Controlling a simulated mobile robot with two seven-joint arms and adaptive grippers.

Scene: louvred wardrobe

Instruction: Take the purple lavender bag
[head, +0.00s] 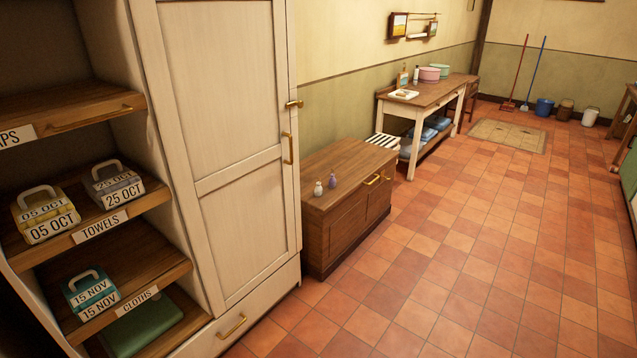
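A small purple bag (332,180) stands on top of the low wooden chest (350,161), near its left front corner. A similar small whitish bag (318,189) stands just beside it, to the left and nearer. Both are small in the head view and I cannot make out any markings on them. Neither of my grippers shows in this view.
The wardrobe (225,120) fills the left, its panelled door shut; open shelves hold dated bundles, including a yellow one (45,213). A table (432,95) stands beyond the chest, brooms and buckets (544,107) at the back. The tiled floor (470,240) is clear.

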